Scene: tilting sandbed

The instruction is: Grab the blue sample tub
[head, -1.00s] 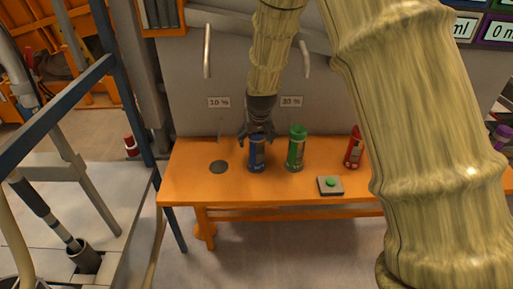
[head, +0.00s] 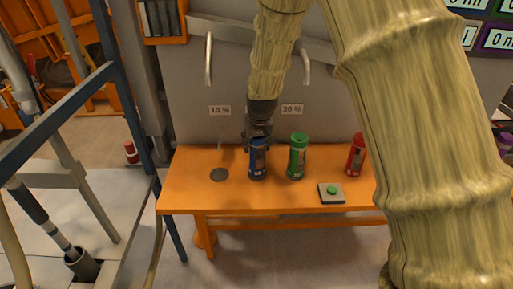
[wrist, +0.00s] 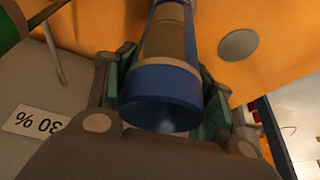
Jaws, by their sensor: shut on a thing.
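The blue sample tub (head: 258,160) stands upright on the orange bench, between a dark round spot and a green tub. My gripper (head: 258,140) is at the tub's top, coming from behind and above. In the wrist view the blue tub (wrist: 163,92) fills the middle, its blue cap end toward the camera. My gripper (wrist: 168,100) has its green-padded fingers on both sides of the tub and is shut on it. The tub's lower end is out of the wrist view.
The orange bench (head: 190,195) also holds a green tub (head: 297,157) close on the right, a red tub (head: 356,156) and a box with a green button (head: 331,192). The dark round spot (head: 219,174) on the left is bare. A grey panel with handles stands behind.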

